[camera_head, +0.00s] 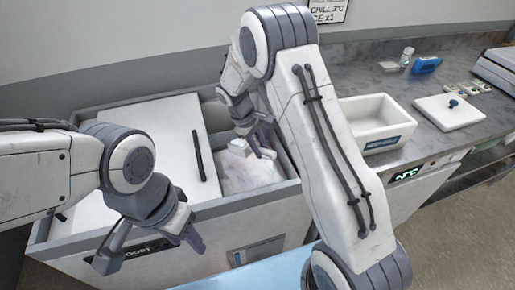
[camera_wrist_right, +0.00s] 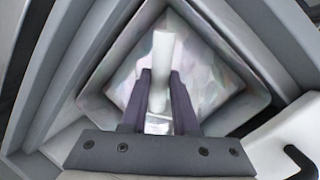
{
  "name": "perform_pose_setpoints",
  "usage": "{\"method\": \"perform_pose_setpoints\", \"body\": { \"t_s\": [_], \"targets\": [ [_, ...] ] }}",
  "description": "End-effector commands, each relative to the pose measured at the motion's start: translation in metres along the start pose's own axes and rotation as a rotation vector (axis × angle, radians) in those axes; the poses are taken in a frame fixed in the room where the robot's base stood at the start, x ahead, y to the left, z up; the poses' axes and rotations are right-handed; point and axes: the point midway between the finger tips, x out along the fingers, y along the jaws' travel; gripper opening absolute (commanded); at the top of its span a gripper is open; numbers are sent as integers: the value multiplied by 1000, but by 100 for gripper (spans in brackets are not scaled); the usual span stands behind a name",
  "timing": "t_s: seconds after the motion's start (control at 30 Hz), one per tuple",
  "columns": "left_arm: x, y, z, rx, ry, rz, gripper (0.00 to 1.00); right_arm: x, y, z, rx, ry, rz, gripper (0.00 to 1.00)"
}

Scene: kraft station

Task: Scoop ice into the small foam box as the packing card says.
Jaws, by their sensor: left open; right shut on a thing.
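The ice (camera_head: 250,175) lies in the open right half of the chest freezer. My right gripper (camera_head: 257,143) reaches down into that opening. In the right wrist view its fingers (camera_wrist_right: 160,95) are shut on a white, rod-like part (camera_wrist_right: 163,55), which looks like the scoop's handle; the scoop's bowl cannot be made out. Pale ice (camera_wrist_right: 205,75) shows beyond. The white foam box (camera_head: 372,128) stands open on the counter, with a blue label. The packing card (camera_head: 328,10) on the wall is cut off; "CHILL" and "x1" can be read. My left gripper (camera_head: 150,252) is open and empty.
The freezer's white lid (camera_head: 155,145) with a dark handle covers its left half. A white lid (camera_head: 450,110) with a blue knob lies right of the foam box. A blue object (camera_head: 426,65) and a small bottle (camera_head: 406,57) stand at the back. My right forearm crosses before the box.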

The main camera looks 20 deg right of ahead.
Motion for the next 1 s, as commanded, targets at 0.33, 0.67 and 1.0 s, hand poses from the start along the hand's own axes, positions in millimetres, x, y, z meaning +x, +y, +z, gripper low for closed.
{"method": "perform_pose_setpoints", "body": {
  "t_s": [0.33, 0.67, 1.0],
  "targets": [
    [-19, 1, -1, 0, 0, 0, 50, -26, 6, 16, 10, 44, 0, 0],
    [-34, 2, -2, 0, 0, 0, 50, -48, 10, 30, 18, 85, 0, 0],
    [-50, 4, -3, 0, 0, 0, 50, -70, 14, 45, 27, 128, 0, 0]
  ]
}}
